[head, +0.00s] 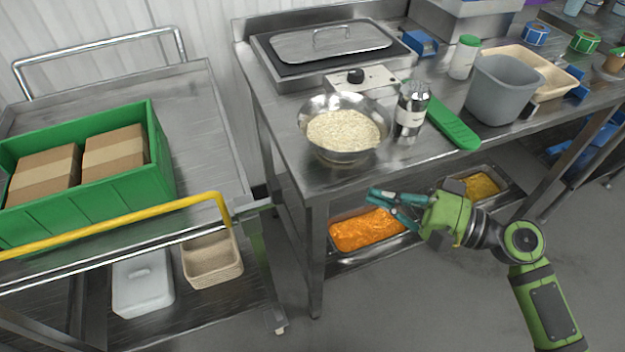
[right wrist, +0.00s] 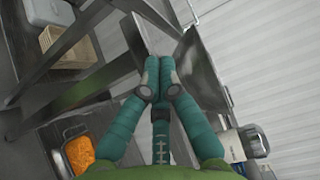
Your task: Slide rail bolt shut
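My right gripper (head: 372,195), with teal fingers and a green body, is in front of the steel worktable's front edge, just below its top. In the right wrist view (right wrist: 160,62) the fingertips are close together with nothing held. I cannot make out a rail bolt in either view. A yellow rail (head: 130,215) runs along the near side of the steel cart (head: 205,110) and bends down at its right end, left of the gripper and well apart from it. My left gripper is out of view.
The worktable (head: 300,172) carries a rice bowl (head: 345,155), a shaker (head: 411,110) and a grey bin (head: 497,92). An orange-filled tray (head: 365,230) sits on its lower shelf. A green crate (head: 90,190) stands on the cart. A narrow floor gap separates cart and table.

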